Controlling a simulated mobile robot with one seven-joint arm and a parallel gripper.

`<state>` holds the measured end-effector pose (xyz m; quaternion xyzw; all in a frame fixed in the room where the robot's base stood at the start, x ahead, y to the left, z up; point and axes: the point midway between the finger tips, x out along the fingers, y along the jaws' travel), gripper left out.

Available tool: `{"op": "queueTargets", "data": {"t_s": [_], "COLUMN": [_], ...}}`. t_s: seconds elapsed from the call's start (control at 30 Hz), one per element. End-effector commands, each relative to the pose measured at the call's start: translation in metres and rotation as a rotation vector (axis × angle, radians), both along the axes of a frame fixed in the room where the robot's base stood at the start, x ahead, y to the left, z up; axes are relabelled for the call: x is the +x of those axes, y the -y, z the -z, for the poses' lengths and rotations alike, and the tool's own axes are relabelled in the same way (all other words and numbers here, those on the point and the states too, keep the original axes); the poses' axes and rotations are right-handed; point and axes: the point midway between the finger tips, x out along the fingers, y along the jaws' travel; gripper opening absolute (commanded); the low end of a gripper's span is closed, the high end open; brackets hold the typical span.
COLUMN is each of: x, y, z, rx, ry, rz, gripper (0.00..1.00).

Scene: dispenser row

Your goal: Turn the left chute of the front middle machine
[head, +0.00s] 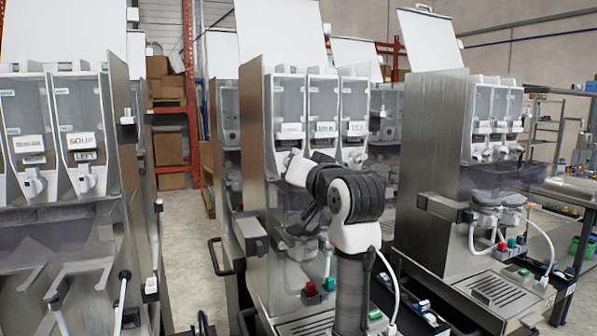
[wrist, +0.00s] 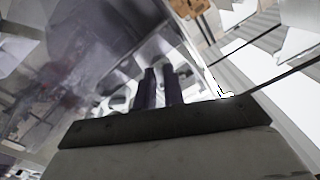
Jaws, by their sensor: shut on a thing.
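The front middle machine (head: 254,150) is a steel cabinet with three clear-fronted chutes side by side, labelled in white. Its left chute (head: 290,104) shows above my white and black arm, which covers the lower part of that chute in the head view. In the wrist view, the two dark fingers of my gripper (wrist: 160,78) are close together at a pale spout (wrist: 164,48), shut on it. The fingertips are hidden in the head view. The spout's exact angle cannot be told.
Another machine (head: 430,160) stands to the right and one with soup labels (head: 122,170) to the left. A floor gap (head: 190,250) lies between the left and middle machines.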

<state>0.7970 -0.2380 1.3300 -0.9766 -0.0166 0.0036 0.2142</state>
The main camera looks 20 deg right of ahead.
Motion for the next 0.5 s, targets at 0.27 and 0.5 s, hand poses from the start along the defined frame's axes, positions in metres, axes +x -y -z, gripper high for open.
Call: {"op": "queueTargets", "data": {"t_s": [0.27,0.5], "x": [0.0002,0.0003], "y": [0.0005,0.0009], "z": [0.0018,0.0015], "rx": [-0.225,-0.357], "ry": [0.006,0.011], "rz": [-0.002,-0.002], "gripper": [0.00,0.00]}}
